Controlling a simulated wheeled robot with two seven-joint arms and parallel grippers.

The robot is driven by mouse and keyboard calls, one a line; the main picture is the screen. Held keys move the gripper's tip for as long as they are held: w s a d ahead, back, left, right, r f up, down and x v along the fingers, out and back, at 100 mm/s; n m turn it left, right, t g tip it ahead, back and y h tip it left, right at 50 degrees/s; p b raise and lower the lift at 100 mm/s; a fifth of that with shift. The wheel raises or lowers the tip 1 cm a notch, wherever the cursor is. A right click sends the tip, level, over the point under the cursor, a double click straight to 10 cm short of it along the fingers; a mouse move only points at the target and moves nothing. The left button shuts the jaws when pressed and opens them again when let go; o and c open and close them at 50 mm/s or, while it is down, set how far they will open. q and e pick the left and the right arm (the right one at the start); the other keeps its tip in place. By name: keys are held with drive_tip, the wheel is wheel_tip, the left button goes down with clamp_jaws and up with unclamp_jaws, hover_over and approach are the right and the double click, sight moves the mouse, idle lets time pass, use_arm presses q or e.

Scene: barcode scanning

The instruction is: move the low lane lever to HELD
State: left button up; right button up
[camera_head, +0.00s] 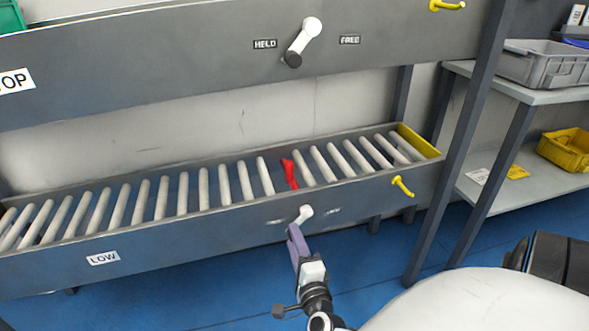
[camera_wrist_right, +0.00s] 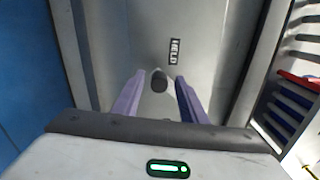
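The low lane lever (camera_head: 305,213) is on the front rail of the low roller lane (camera_head: 215,229). Its white upper end shows in the head view, and its lower part is hidden by my right gripper (camera_head: 294,242). In the right wrist view, the lever's dark round end (camera_wrist_right: 159,80) lies between the two purple fingers of my right gripper (camera_wrist_right: 158,92), with a gap on each side. That gripper is open. The HELD label (camera_wrist_right: 174,52) is just beyond the fingers. My left gripper is not in view.
A red piece (camera_head: 290,173) stands among the low lane's rollers. The top lane has its own lever (camera_head: 303,42) between HELD and FREE labels. A yellow hook (camera_head: 402,186) sticks out right of the low lever. A shelf with a grey crate (camera_head: 545,65) stands at right.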

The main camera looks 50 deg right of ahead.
use_arm(q)
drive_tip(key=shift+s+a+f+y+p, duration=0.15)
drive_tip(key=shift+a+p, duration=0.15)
drive_tip(key=shift+p, duration=0.2)
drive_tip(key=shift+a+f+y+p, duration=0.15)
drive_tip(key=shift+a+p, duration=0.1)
drive_tip(key=shift+p, duration=0.2)
use_arm(e)
drive_tip(key=v, duration=1)
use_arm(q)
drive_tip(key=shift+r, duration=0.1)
